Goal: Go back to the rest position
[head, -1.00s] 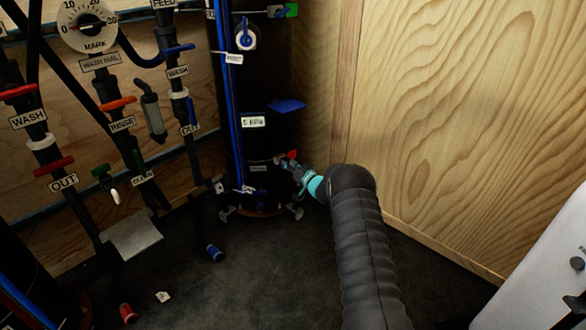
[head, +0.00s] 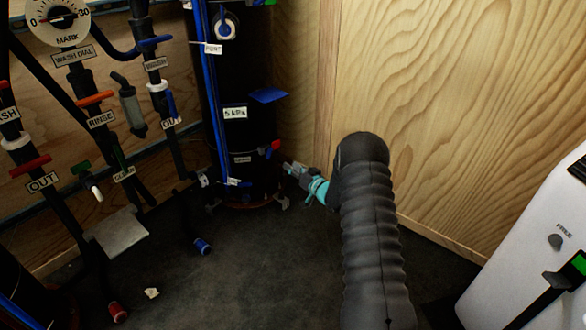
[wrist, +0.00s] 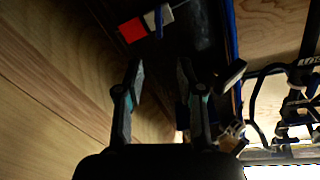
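My gripper (head: 289,168) is at the end of my dark ribbed arm, low beside the black column (head: 236,100). In the head view its tips are close to the column's lower right side, just below a small red-handled fitting (head: 275,145). In the wrist view my gripper (wrist: 159,66) has its two fingers apart, with nothing seen between them. A red square part (wrist: 132,31) and a pale fitting with a blue lever show on the dark column beyond the fingertips.
Wooden walls (head: 450,100) stand close on the right and behind. A white cabinet (head: 535,245) is at the right edge. Labelled pipes with valves (head: 100,120) fill the left. A blue cap (head: 203,246), a red cap (head: 118,312) and a pale tag (head: 152,293) lie on the dark floor.

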